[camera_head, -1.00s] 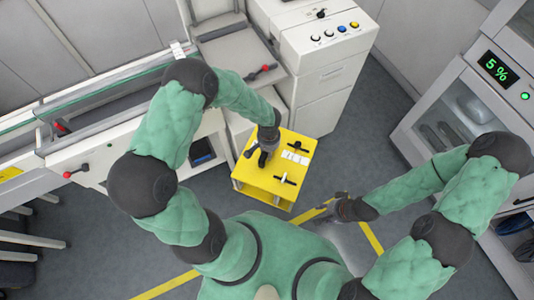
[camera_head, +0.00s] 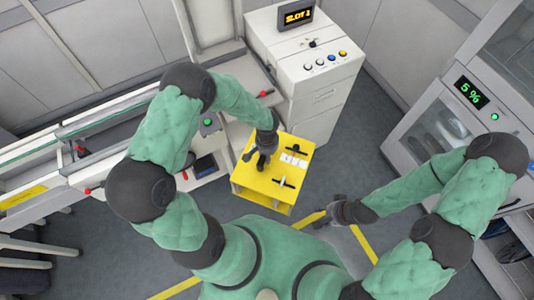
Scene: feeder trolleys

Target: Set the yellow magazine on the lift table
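The yellow magazine (camera_head: 245,180) is a box with black handles and white labels on its top. It shows in the middle of the head view, upright, in front of the white cabinet. My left gripper (camera_head: 261,160) is at the left part of its top and appears shut on it there; the fingertips are partly hidden. Whether its underside touches anything is hidden. My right gripper (camera_head: 325,220) is low, to the right of the magazine and apart from it, with nothing seen in it; its finger gap is too small to judge. I cannot clearly make out the lift table.
A white cabinet (camera_head: 318,100) with buttons and a "SLOT 1" display (camera_head: 297,15) stands behind. A long trolley with rails (camera_head: 75,152) is at the left. A glass-fronted cabinet (camera_head: 440,135) reading "5 %" is at the right. Grey floor (camera_head: 350,165) lies clear between.

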